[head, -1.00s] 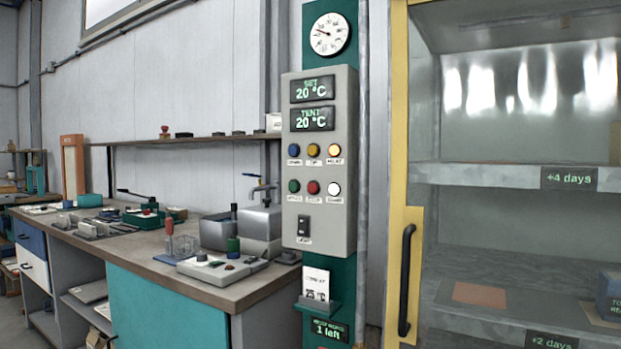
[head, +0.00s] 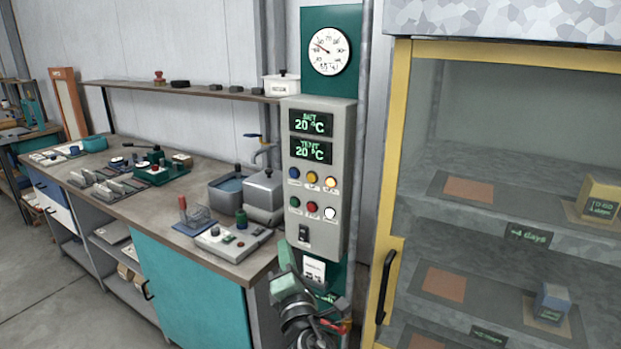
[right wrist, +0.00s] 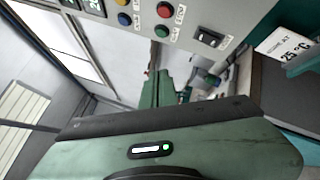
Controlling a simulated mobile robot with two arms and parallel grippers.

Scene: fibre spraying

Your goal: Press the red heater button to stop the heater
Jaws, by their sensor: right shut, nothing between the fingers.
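The grey control panel (head: 322,240) hangs on a green post and has two rows of round buttons. The red button (head: 312,208) is in the middle of the lower row, between a green and a white one. It also shows at the top of the right wrist view (right wrist: 166,10). My right gripper (head: 284,260) is below the panel's lower left corner, apart from the buttons. It is shut and empty, and its green body fills the lower part of the right wrist view. My left gripper is not in view.
The workbench (head: 150,200) with tools and trays stands to the left. A yellow-framed glass cabinet (head: 388,190) with a black handle is to the right. A round gauge (head: 329,51) is above the panel, and a card holder (head: 314,269) is below it.

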